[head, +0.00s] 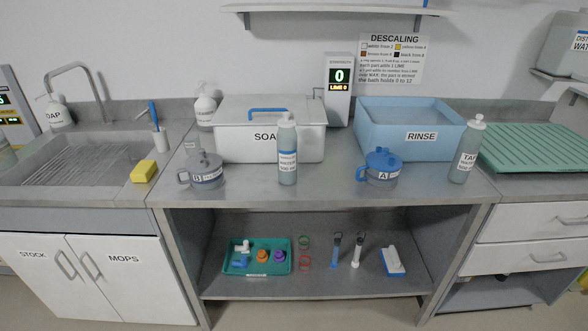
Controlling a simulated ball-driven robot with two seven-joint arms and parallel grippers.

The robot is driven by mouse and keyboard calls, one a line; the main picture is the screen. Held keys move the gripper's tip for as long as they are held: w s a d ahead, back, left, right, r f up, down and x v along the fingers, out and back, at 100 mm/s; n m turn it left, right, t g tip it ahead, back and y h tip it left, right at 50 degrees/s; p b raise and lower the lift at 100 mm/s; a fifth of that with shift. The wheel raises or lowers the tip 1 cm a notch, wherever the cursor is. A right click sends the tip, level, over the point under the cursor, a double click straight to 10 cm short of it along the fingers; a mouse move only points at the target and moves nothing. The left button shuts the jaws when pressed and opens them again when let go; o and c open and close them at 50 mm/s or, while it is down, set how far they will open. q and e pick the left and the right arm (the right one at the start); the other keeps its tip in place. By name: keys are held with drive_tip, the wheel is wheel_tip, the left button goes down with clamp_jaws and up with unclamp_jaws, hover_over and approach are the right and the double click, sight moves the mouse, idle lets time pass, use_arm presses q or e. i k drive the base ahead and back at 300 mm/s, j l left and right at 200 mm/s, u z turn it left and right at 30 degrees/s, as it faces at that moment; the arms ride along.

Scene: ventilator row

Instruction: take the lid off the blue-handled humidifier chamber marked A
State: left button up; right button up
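The humidifier chamber marked A (382,175) stands upright on the steel counter, right of the middle, in front of the rinse tub. It has a blue handle on its left side, and its blue lid (383,158) sits on top. A second chamber, marked B (205,175), with a grey lid and grey handle, stands on the counter to the left. Neither of my grippers shows in the head view.
The white SOAK tub (226,142) with a blue-handled cover and the blue RINSE tub (410,124) stand behind. A bottle (287,160) stands at the middle front, and another bottle (466,155) is right of chamber A. The counter between the middle bottle and chamber A is clear.

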sight(381, 159)
drive_tip(key=i+l+z, duration=0.1)
drive_tip(key=z, duration=0.15)
drive_tip(key=i+l+z, duration=0.1)
drive_tip(key=z, duration=0.15)
drive_tip(key=i+l, duration=0.1)
drive_tip(key=l, duration=0.85)
drive_tip(key=i+l, duration=0.15)
drive_tip(key=l, duration=0.35)
